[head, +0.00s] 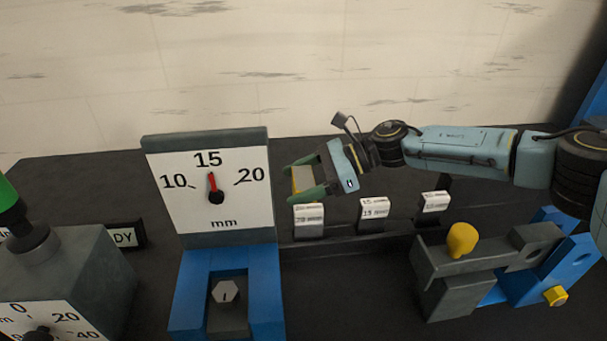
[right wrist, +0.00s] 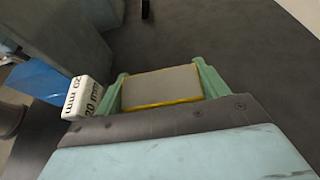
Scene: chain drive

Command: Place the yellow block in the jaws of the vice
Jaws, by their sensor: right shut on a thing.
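My right gripper (head: 294,183) is shut on the yellow block (head: 302,179), held above the dark table just right of the large dial. In the right wrist view the block (right wrist: 160,86) sits between the green fingers, its grey face framed by thin yellow edges. A vice-like fixture (head: 448,287) with grey jaw pieces, a blue body and a yellow knob (head: 462,240) stands at the right in the head view. The gripper is to its left and farther back, apart from it. My left gripper is not in view.
The dial (head: 219,215) reads about 15 mm above a blue stand (head: 265,290) with a hex bolt. White labelled tags (head: 309,214) stand in a row along a dark rail, close to the gripper. A grey box with a second dial (head: 40,318) is at the left.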

